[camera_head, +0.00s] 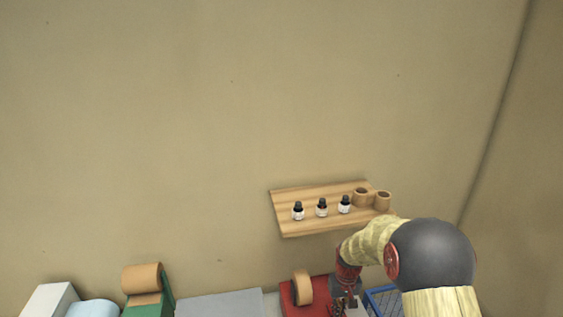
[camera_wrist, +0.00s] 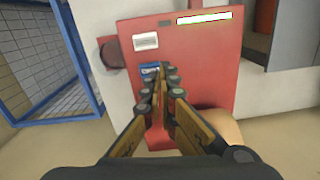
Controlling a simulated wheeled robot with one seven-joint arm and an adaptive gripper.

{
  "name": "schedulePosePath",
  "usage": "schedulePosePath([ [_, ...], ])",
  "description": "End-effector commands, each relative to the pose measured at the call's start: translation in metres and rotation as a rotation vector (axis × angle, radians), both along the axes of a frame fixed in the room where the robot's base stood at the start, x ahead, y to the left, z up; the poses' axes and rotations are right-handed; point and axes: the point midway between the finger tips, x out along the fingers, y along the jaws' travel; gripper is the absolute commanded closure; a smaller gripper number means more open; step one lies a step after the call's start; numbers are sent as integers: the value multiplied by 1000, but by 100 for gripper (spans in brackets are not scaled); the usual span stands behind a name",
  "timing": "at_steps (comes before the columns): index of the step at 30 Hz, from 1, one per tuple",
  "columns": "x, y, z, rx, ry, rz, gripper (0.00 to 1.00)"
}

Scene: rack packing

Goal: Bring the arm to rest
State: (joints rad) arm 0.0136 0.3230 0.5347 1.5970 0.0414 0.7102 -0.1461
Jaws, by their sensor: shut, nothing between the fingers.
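My gripper (camera_head: 340,308) hangs low at the right of the head view, at the end of my bent arm, between a red block and a blue crate. In the wrist view my gripper (camera_wrist: 160,78) has its fingers together with nothing between them. The fingertips appear in front of a red surface (camera_wrist: 205,60); I cannot tell the distance to it. Part of the fingers is cut off by the bottom edge of the head view.
A wooden wall shelf (camera_head: 285,225) carries three small dark-capped bottles (camera_head: 322,209) and two tan cups (camera_head: 383,201). Below are a red block with a tan roll (camera_head: 303,285), a blue crate (camera_head: 384,297), a grey panel (camera_head: 220,304) and a green tape dispenser (camera_head: 165,290).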

Motion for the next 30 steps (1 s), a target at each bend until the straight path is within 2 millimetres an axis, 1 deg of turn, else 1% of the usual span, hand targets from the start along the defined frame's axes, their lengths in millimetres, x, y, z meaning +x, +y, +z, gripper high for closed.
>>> schedulePosePath([
  [1, -12, 0, 12, -2, 3, -9, 100],
  [8, -69, 0, 51, -9, 9, -51, 100],
  [11, -98, 0, 70, -12, -9, -66, 100],
  [12, -111, 0, 76, -13, -20, -73, 100],
  [16, -153, 0, 93, -16, -63, -91, 100],
  [21, -204, 0, 102, -17, -140, -105, 100],
  [24, -232, -1, 101, -17, -195, -110, 100],
  [27, -256, -1, 98, -16, -264, -110, 100],
  [30, -275, -1, 94, -13, -342, -108, 100],
])
